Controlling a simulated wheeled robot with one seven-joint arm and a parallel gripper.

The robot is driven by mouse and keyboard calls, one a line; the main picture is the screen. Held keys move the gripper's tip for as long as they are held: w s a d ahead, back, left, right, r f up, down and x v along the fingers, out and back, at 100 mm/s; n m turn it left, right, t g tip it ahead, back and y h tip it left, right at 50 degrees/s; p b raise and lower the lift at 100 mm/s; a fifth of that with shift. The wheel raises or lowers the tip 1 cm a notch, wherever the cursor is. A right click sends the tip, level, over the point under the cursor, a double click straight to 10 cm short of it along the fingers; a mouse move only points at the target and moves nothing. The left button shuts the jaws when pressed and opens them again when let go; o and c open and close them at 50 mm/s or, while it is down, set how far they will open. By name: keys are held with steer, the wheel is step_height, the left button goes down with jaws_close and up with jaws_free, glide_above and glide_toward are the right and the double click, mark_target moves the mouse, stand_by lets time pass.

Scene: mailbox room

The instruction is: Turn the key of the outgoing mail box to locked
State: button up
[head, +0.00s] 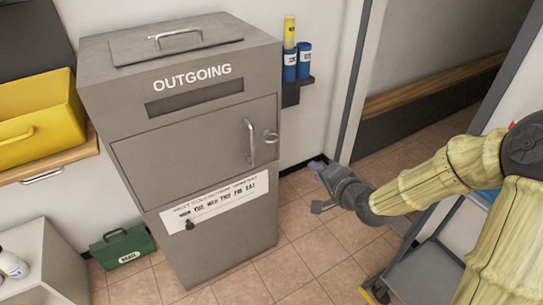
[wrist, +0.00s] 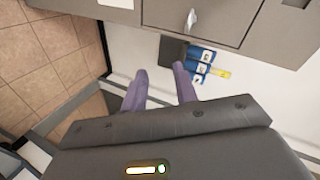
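The grey outgoing mail box (head: 185,140) stands upright against the wall, its door (head: 195,150) flush with the front. A silver vertical handle (head: 250,142) is on the door's right side. Right of it is a small silver ring-shaped piece (head: 271,136), which looks like the key in its lock; its turn is too small to tell. My gripper (head: 318,165) is right of the box, lower than that piece and apart from it. In the wrist view my gripper (wrist: 160,70) has its two purple fingers spread, with nothing between them. A silver fitting (wrist: 192,19) on a grey front shows beyond them.
A dark shelf (head: 291,95) with blue and yellow cylinders (head: 304,61) is on the wall right of the box. A white label with a dark knob (head: 190,225) is below the door. A grey cart (head: 430,272) stands at right. Tiled floor (head: 310,235) before the box is clear.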

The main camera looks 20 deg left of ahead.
mark_target(271, 137)
steer(key=a+m+y+b, duration=0.1)
steer(key=b, duration=0.1)
steer(key=a+f+m+t+y+b, duration=0.1)
steer(key=a+y+b, duration=0.1)
steer(key=w+a+m+y+b, duration=0.1)
steer(key=b, duration=0.1)
steer(key=shift+a+f+t, duration=0.25)
steer(key=shift+f+t, duration=0.1)
steer(key=shift+t, duration=0.05)
steer(key=shift+a, duration=0.1)
steer(key=b+x, duration=0.4)
steer(key=x, duration=1.3)
steer(key=shift+w+a+r, duration=0.1)
steer(key=shift+a, duration=0.05)
jaws_close()
